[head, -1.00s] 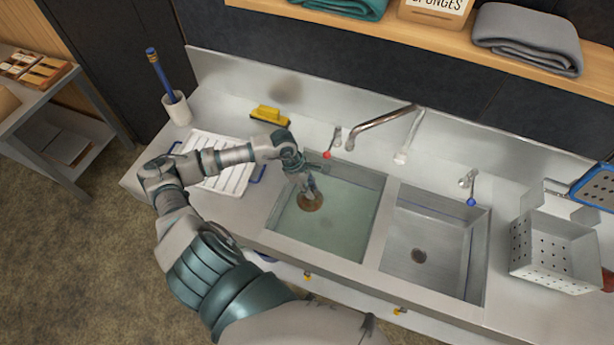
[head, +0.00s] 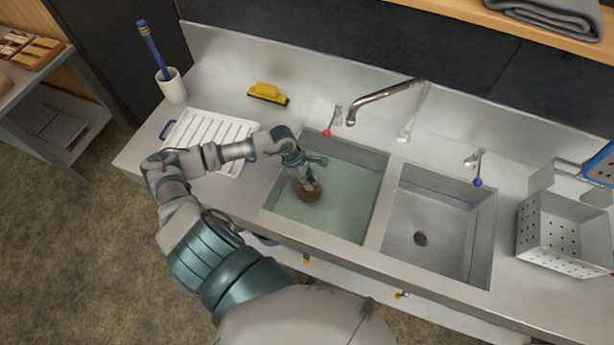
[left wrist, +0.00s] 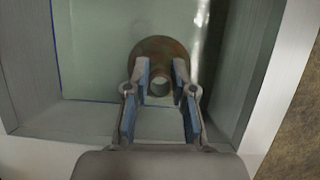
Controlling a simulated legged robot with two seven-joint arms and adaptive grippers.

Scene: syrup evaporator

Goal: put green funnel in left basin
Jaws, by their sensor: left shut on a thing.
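The funnel (head: 309,195) is a round, flared piece with a short spout. It looks brownish here, with a faint green tint in the left wrist view (left wrist: 150,48). My left gripper (head: 309,184) is shut on its spout from above, inside the left basin. In the left wrist view, the two fingers (left wrist: 160,75) stand on either side of the spout. The left basin (head: 345,205) holds pale green water. I cannot tell whether the funnel touches the basin floor. My right gripper is not in view.
The right basin (head: 455,225) is empty, with a drain. A faucet (head: 385,98) arches behind the basins. A white drainboard (head: 207,135), a yellow brush (head: 268,93) and a cup (head: 172,86) with a blue-handled tool stand left. A perforated metal box (head: 560,245) stands right.

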